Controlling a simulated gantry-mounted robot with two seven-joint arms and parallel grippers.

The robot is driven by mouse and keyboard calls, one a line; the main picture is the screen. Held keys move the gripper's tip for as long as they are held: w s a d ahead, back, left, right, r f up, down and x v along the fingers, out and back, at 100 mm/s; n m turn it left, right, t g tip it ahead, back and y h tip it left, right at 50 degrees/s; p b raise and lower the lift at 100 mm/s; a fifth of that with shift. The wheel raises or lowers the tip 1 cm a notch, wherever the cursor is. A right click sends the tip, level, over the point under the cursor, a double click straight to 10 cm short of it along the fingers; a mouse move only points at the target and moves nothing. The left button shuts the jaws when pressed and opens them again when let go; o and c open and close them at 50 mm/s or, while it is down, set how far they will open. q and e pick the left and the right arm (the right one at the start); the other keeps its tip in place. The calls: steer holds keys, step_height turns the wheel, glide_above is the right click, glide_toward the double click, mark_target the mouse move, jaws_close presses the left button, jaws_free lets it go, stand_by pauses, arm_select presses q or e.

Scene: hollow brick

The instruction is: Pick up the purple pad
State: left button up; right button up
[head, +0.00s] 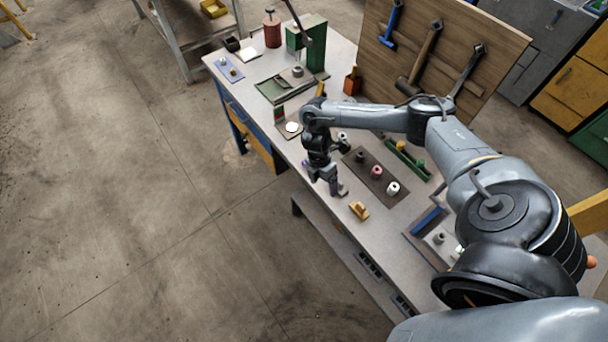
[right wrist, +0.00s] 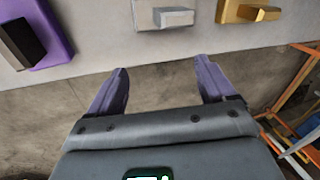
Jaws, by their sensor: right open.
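The purple pad (right wrist: 58,38) lies on the table near its front edge, at the upper left of the right wrist view, cut off by the frame. A black block-shaped handle (right wrist: 20,42) stands on it. In the head view only a small purple patch (head: 306,163) shows beside my gripper, mostly hidden. My right gripper (right wrist: 160,84) is open and empty, its two purplish fingers apart. It points at the table edge, with the purple pad off to its left in the wrist view. In the head view the right gripper (head: 331,185) hangs by the front edge. My left gripper is not seen.
A grey handled pad (right wrist: 165,15) lies ahead of the fingers, and a yellow one (right wrist: 247,11) is to its right. A dark tray (head: 376,174) with several small round parts lies behind. A wooden tool board (head: 440,45) stands at the back. The floor in front is open.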

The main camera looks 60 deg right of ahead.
steer(key=w+d+r+t+b, duration=0.1)
steer(key=w+d+r, duration=0.1)
steer(key=w, duration=0.1)
steer(key=w+d+r+t+b, duration=0.1)
steer(key=w+d+r, duration=0.1)
steer(key=w+d, duration=0.1)
steer(key=w+d+r+m+h+b, duration=0.1)
steer(key=w+d+r, duration=0.1)
steer(key=w+d, duration=0.1)
steer(key=shift+w+d+r+t+b, duration=0.1)
steer(key=shift+t+b, duration=0.2)
steer(key=shift+t, duration=0.1)
steer(key=f+b, duration=0.2)
steer(key=f, duration=0.2)
steer(key=shift+w+b, duration=0.2)
steer(key=shift+b, duration=0.1)
steer(key=shift+f, duration=0.55)
step_height(320, 180, down, 3)
steer(key=shift+s+f+b, duration=0.1)
steer(key=shift+s+b, duration=0.05)
steer(key=shift+b, duration=1.05)
steer(key=shift+f, duration=0.8)
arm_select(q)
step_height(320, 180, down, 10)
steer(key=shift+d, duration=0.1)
arm_select(e)
steer(key=shift+c, duration=0.3)
steer(key=c, duration=1.1)
